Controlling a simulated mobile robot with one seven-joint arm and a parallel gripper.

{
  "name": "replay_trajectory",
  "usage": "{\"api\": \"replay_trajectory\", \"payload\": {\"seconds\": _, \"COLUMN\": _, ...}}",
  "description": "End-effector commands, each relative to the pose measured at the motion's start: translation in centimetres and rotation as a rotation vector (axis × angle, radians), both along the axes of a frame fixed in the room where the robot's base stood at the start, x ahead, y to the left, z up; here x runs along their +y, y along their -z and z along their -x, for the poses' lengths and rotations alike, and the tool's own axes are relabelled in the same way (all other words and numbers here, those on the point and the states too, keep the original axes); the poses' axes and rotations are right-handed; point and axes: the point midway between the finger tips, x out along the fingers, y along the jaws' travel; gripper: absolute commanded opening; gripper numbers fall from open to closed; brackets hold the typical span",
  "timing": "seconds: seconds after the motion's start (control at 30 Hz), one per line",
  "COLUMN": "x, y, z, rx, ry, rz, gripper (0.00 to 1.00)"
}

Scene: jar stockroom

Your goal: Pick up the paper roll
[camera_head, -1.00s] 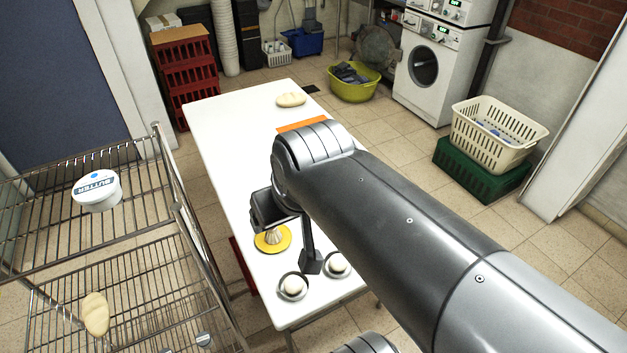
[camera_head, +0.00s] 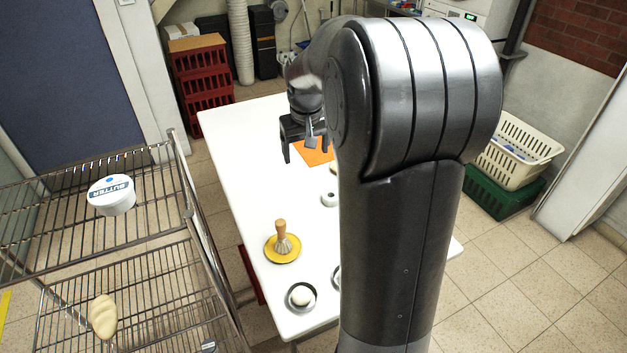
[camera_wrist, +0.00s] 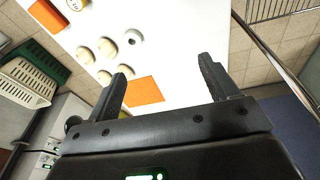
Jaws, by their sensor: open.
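The paper roll (camera_head: 330,199) looks like a short white ring with a dark hole, on the white table (camera_head: 240,190) just left of my arm. In the wrist view the paper roll (camera_wrist: 134,37) lies past my fingertips, beside several pale loaf-like things (camera_wrist: 105,47). My gripper (camera_head: 305,152) is open and empty above the table, farther back than the roll and apart from it. In the wrist view my gripper (camera_wrist: 163,70) has its fingers spread, with an orange sheet (camera_wrist: 144,91) showing beyond them. My arm hides the table's right part in the head view.
A brush (camera_head: 281,238) stands on a yellow plate (camera_head: 270,256) near the table's front. A dark-rimmed dish (camera_head: 301,298) holds a round white thing. A wire rack (camera_head: 150,235) with a butter tub (camera_head: 111,195) stands left. Red crates (camera_head: 203,80) stand behind. The table's left side is clear.

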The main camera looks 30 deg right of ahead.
Motion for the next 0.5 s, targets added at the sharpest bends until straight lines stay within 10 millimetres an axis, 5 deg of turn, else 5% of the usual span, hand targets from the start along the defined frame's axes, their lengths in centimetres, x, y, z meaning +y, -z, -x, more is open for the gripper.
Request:
{"api": "replay_trajectory", "payload": {"seconds": 0.2, "x": -4.8, "y": 5.7, "z": -4.5, "rx": 0.071, "ry": 0.021, "rz": -0.019, "gripper": 0.79}}
{"api": "replay_trajectory", "payload": {"seconds": 0.5, "x": -10.7, "y": 14.0, "z": -8.3, "rx": 0.147, "ry": 0.046, "rz": -0.053, "gripper": 0.79}}
